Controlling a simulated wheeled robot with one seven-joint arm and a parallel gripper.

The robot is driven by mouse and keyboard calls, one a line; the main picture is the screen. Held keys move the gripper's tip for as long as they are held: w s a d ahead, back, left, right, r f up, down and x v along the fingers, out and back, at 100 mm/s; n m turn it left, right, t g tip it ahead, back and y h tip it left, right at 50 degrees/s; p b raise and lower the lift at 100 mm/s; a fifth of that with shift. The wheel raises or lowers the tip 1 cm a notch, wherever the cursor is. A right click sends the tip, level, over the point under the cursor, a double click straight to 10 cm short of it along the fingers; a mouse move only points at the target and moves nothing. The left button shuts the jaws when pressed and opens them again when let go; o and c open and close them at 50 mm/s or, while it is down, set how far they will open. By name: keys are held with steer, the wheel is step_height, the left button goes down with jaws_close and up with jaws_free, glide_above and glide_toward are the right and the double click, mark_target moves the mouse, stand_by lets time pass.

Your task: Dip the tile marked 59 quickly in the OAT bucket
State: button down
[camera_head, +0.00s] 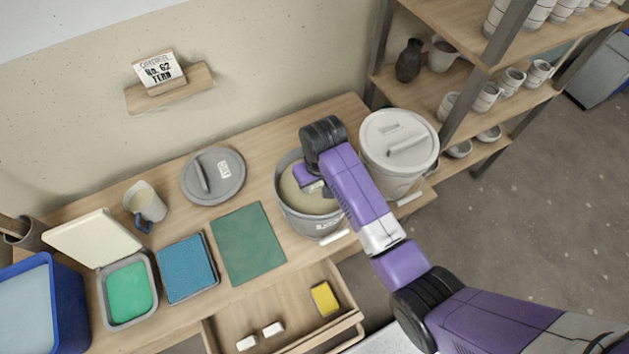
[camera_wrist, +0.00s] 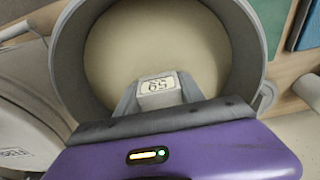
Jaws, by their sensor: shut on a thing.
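A grey open bucket (camera_head: 316,226) stands on the bench, filled with beige glaze (camera_wrist: 150,45). Its front label is too small to read in the head view. My gripper (camera_wrist: 158,95) is shut on a pale tile (camera_wrist: 157,84), whose end shows an upside-down mark that reads 59. The gripper reaches in over the bucket mouth and points down towards the glaze. In the head view my gripper (camera_head: 315,186) mostly hides the tile. I cannot tell whether the tile's far end touches the glaze.
A white lidded bucket (camera_head: 391,178) stands close on the right. A grey lid (camera_head: 213,176) lies left of the open bucket, near a mug (camera_head: 147,203). A green mat (camera_head: 248,243) lies in front. An open drawer (camera_head: 282,318) holds a yellow sponge (camera_head: 325,298).

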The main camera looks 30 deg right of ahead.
steer(key=shift+f, duration=0.55)
stand_by(0.4)
step_height(320, 180, up, 4)
steer(key=p, duration=0.4)
steer(key=shift+r, duration=1.05)
steer(key=shift+r, duration=0.1)
stand_by(1.0)
steer(key=shift+r, duration=3.75)
